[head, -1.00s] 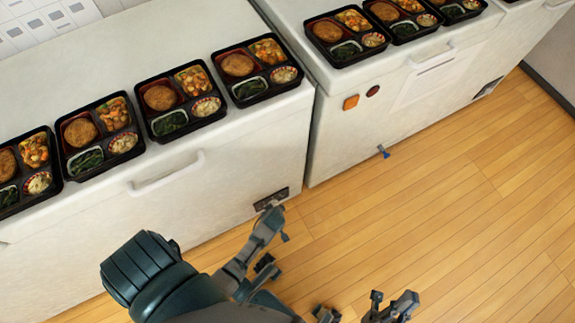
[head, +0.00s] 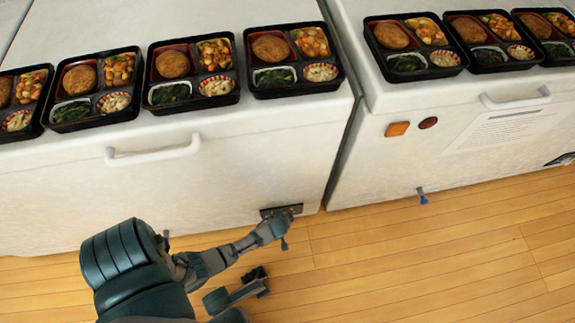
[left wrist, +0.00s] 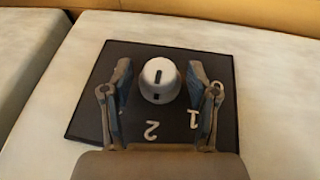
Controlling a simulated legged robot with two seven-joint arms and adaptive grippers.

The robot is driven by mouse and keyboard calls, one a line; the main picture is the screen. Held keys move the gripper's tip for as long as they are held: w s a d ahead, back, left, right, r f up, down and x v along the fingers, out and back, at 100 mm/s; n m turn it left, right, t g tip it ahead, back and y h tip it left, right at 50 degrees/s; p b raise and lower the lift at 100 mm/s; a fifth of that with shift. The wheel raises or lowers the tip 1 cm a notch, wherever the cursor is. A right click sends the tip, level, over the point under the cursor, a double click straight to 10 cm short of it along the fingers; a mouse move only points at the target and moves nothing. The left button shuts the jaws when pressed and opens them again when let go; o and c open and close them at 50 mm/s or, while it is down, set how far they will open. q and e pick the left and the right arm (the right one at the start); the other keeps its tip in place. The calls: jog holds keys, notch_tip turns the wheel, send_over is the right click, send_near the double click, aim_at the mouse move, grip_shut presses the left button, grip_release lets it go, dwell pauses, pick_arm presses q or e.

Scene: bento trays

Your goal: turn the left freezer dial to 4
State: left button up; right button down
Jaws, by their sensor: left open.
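The left freezer dial (left wrist: 160,80) is a white round knob with a dark line mark. It sits on a dark plate (left wrist: 215,60) on the freezer's front. My left gripper (left wrist: 161,68) is open, with one finger on each side of the knob. Small gaps show between fingers and knob, so it is not gripped.
Black bento trays (head: 292,60) stand on the left freezer and others (head: 415,47) on the right freezer (head: 385,170). A white handle (head: 152,156) sticks out left of the dial. A narrow gap separates the freezers. The wooden floor (head: 430,260) in front is clear.

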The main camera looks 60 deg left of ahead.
pick_arm(q)
jog(key=shift+c, duration=0.2)
jog(key=c, duration=0.8)
jog(key=shift+c, duration=0.2)
